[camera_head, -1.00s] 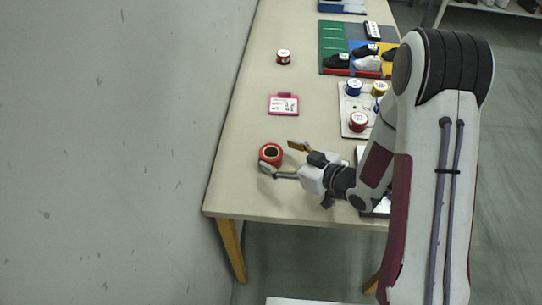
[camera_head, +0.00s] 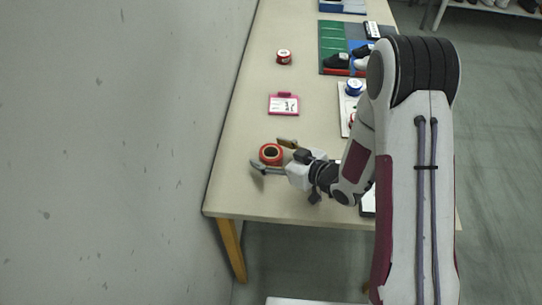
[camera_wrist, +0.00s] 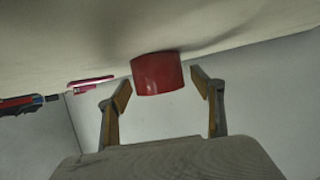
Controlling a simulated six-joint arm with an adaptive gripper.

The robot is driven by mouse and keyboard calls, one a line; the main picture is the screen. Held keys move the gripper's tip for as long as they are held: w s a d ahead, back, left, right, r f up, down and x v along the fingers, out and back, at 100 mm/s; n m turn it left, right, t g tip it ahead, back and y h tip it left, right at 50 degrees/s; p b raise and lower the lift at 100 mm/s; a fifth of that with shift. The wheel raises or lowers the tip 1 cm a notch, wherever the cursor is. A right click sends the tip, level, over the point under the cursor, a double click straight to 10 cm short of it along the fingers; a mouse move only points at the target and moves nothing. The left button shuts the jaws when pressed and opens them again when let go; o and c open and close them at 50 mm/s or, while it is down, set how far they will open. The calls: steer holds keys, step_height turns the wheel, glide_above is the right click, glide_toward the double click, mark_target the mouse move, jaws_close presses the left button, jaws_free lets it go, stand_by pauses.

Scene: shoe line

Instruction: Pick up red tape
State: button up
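The red tape (camera_head: 270,154) is a red roll with a dark centre, lying on the table near its left front part. In the wrist view the red tape (camera_wrist: 158,74) shows as a plain red band between the two fingertips. My gripper (camera_head: 267,155) is open, with one finger on each side of the tape. In the wrist view my gripper (camera_wrist: 163,88) shows a gap between each finger and the tape, so no grip on it is visible.
A pink-framed card (camera_head: 284,104) lies behind the tape. Another red-and-white roll (camera_head: 284,57) stands farther back. A tray with a blue roll (camera_head: 353,88) and coloured mats (camera_head: 334,45) with shoes are at the right. The table (camera_head: 240,190) is clear around the tape's left and front.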

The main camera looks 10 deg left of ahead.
steer(key=c, duration=1)
steer(key=shift+r, duration=0.25)
step_height(320, 180, up, 10)
steer(key=shift+f, duration=0.25)
stand_by(0.6)
